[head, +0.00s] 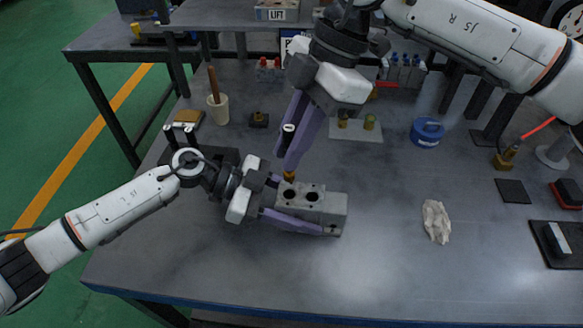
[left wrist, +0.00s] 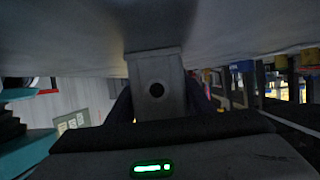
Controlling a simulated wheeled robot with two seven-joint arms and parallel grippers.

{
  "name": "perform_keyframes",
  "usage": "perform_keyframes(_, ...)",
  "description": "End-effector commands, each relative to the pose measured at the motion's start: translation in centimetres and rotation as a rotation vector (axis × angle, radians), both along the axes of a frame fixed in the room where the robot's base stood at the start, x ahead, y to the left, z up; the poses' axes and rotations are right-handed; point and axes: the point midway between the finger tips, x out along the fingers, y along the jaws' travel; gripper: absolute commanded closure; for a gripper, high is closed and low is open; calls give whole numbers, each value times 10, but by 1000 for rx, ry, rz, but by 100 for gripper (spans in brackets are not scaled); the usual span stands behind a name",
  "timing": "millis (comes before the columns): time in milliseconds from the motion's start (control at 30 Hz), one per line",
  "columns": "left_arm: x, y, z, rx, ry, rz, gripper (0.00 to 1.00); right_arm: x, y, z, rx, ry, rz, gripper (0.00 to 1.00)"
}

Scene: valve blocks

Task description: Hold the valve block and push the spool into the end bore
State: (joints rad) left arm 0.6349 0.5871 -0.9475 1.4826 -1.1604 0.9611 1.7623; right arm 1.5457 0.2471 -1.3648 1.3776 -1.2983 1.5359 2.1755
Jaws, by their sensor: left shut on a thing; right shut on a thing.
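The grey valve block (head: 333,212) lies low over the bench, with two dark round openings in its top. My left gripper (head: 312,214) is shut on it from the left, one purple finger along its front side; the far finger is mostly hidden. In the left wrist view the block's end face (left wrist: 155,108) shows one dark round bore, with nothing seen in it.
A white cup with a brown handle (head: 218,110), a plate with brass parts (head: 356,130) and a blue round tin (head: 427,132) stand further back. A crumpled cloth (head: 436,222) lies to the right. The bench front (head: 330,285) is clear.

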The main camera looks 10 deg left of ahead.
Motion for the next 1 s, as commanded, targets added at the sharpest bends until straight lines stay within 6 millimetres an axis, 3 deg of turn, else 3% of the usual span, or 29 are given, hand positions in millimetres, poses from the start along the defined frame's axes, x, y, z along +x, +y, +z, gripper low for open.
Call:
perform_keyframes(367,1,0,1,0,1,1,100,0,0,-40,1,0,1,100)
perform_keyframes(1000,1,1,1,0,0,2,100,0,0,-53,1,0,1,100)
